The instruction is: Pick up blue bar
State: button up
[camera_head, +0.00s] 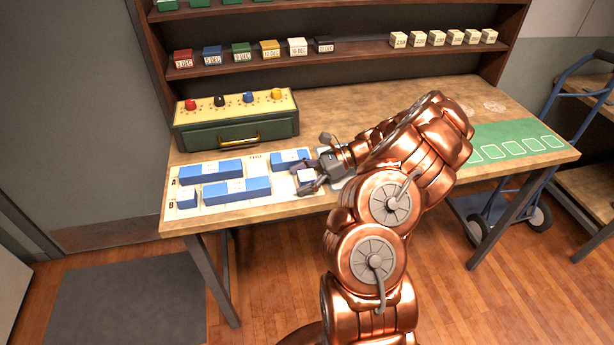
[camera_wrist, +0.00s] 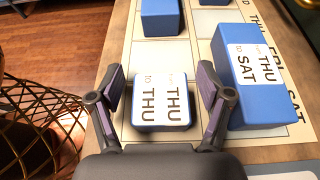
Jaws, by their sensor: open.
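A short blue bar (camera_wrist: 162,103) with a white "THU to THU" label lies on the pale chart between my gripper's fingers. Its white top also shows in the head view (camera_head: 305,176). My gripper (camera_wrist: 160,80) is open, with one finger on each side of this bar; small gaps show at both sides. In the head view my gripper (camera_head: 308,178) is low over the chart's right end. A longer blue bar labelled "THU to SAT" (camera_wrist: 242,75) lies just right of the right finger in the wrist view. Another blue bar (camera_wrist: 160,17) lies ahead.
The chart (camera_head: 172,211) has rows A and B with several other blue bars, including a long one (camera_head: 210,171). A green box with coloured knobs (camera_head: 235,132) stands behind. A wire basket (camera_wrist: 40,115) is at the wrist view's left. A green mat (camera_head: 515,137) lies right.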

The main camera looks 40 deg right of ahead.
jog(key=shift+w+a+f, duration=0.1)
jog(key=shift+a+f, duration=0.05)
jog(key=shift+a, duration=0.1)
jog(key=c, duration=1.2)
